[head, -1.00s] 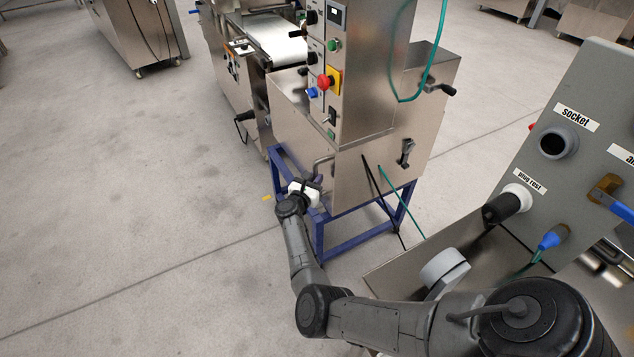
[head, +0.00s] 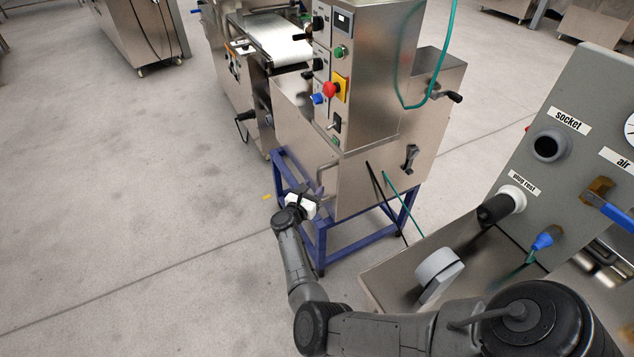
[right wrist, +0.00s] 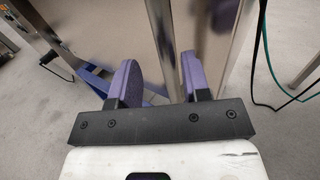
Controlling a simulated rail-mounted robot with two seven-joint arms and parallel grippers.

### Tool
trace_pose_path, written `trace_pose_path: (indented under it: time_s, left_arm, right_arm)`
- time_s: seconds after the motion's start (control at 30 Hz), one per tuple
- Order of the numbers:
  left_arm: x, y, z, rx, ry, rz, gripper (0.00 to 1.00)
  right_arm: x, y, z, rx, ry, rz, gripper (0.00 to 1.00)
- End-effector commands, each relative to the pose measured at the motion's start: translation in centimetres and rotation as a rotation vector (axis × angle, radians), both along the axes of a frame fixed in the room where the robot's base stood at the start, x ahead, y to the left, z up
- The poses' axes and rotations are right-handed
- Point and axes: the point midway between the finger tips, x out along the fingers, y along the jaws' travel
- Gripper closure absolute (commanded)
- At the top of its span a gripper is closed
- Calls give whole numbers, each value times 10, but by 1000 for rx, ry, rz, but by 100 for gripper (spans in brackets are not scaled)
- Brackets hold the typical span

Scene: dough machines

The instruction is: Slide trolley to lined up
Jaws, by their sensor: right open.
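The trolley is a steel machine cabinet (head: 345,175) on a blue frame (head: 330,258), with a control column on top. It stands upright on the floor in the middle of the head view. A bent steel handle (head: 321,176) is on its near left side. My right gripper (head: 310,192) is at this handle. In the right wrist view its two purple fingers (right wrist: 158,78) are apart, and a steel bar (right wrist: 163,40) shows between them. I cannot tell whether the fingers touch it. My left gripper is not in view.
A conveyor machine (head: 268,38) stands just behind the trolley. A grey panel (head: 575,180) with socket and air labels stands at the right, above a steel ledge. A green hose (head: 440,65) and a black cable hang by the trolley. The floor at left is clear.

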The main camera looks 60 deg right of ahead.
Motion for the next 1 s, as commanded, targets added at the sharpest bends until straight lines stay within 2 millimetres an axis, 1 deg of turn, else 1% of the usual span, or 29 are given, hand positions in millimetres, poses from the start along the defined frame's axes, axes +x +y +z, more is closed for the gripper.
trace_pose_path:
  time_s: [0.03,0.2,0.33,0.5,0.7,1.0]
  left_arm:
    - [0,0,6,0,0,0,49]
    - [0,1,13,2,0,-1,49]
    - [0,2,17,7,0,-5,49]
    - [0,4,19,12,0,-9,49]
    - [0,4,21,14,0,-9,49]
    - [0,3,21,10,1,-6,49]
  right_arm:
    - [0,13,2,2,0,3,57]
    - [-3,46,3,1,0,2,57]
    - [-4,68,2,0,0,1,57]
    - [-6,88,2,-1,-1,0,57]
    - [-6,99,2,-2,-2,0,57]
    - [-6,101,1,-2,-2,-1,57]
